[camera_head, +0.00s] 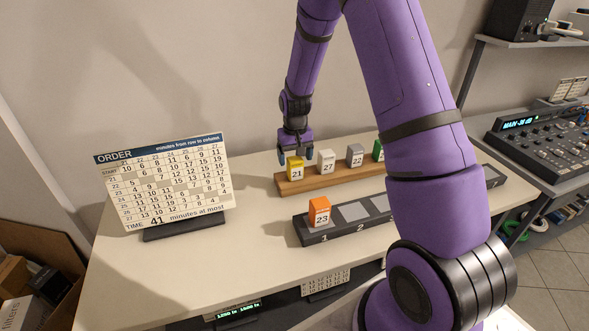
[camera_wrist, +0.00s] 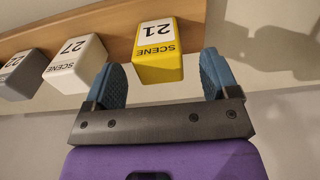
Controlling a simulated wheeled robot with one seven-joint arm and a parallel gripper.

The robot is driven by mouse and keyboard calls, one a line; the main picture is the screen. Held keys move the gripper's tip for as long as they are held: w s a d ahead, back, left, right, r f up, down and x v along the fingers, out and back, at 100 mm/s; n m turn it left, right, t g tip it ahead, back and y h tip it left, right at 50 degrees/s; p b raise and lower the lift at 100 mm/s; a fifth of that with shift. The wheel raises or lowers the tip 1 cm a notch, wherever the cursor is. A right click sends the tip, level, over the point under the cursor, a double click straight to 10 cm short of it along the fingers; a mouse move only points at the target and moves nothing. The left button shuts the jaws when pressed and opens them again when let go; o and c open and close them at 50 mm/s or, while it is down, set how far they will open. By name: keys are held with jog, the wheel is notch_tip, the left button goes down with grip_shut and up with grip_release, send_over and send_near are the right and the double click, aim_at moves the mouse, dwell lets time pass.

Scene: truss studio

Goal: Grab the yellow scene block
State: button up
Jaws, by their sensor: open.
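The yellow scene block (camera_head: 295,168), marked 21, stands at the left end of the wooden rack (camera_head: 311,182). My gripper (camera_head: 296,155) is above and just behind it in the head view, pointing down. In the wrist view the yellow block (camera_wrist: 157,50) lies between and slightly beyond the two blue fingertips of my gripper (camera_wrist: 163,75). The fingers are spread apart with a gap on each side of the block. I cannot tell whether they touch it.
A white block (camera_head: 326,162) marked 27, a grey block (camera_head: 355,155) and a partly hidden green block (camera_head: 378,150) share the rack. An orange block (camera_head: 319,212) marked 23 sits in slot 1 of the dark tray (camera_head: 343,231). An order board (camera_head: 166,185) stands left.

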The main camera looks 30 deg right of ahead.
aim_at(295, 168)
jog(key=shift+w+d+f, duration=0.1)
jog(key=shift+w+f, duration=0.05)
jog(key=shift+f, duration=1.2)
jog(key=shift+w+d+f, duration=0.1)
jog(key=shift+f, duration=1.25)
jog(key=shift+a, duration=0.1)
jog(key=shift+c, duration=0.2)
jog(key=c, duration=1)
